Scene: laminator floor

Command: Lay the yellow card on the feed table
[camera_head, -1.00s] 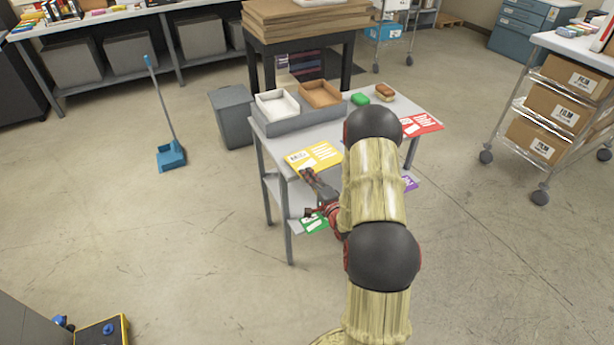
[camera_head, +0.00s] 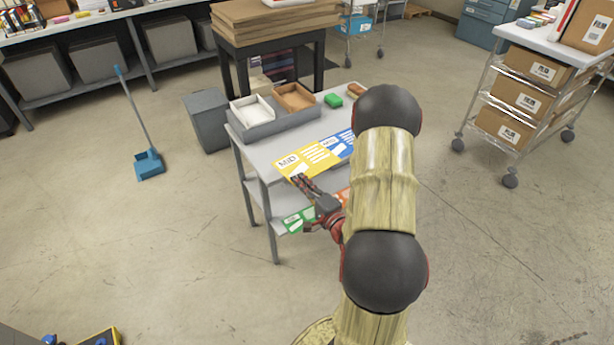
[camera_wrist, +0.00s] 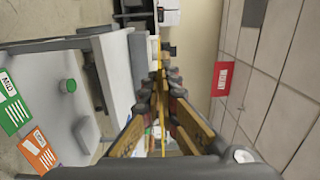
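The yellow card (camera_head: 297,160) is in front of the near edge of a small grey table (camera_head: 258,158) in the head view. In the wrist view the yellow card (camera_wrist: 161,125) is a thin edge-on strip between the fingers. My gripper (camera_head: 300,181) is at the card's near edge; in the wrist view its fingers (camera_wrist: 162,85) are closed on it. The card overlaps the table top in the head view; I cannot tell whether they touch. I cannot tell which surface is the feed table.
A blue card (camera_head: 338,144) shows beside the yellow one. Green (camera_head: 295,221) and orange cards lie lower down. A wire cart (camera_head: 515,100) stands at right.

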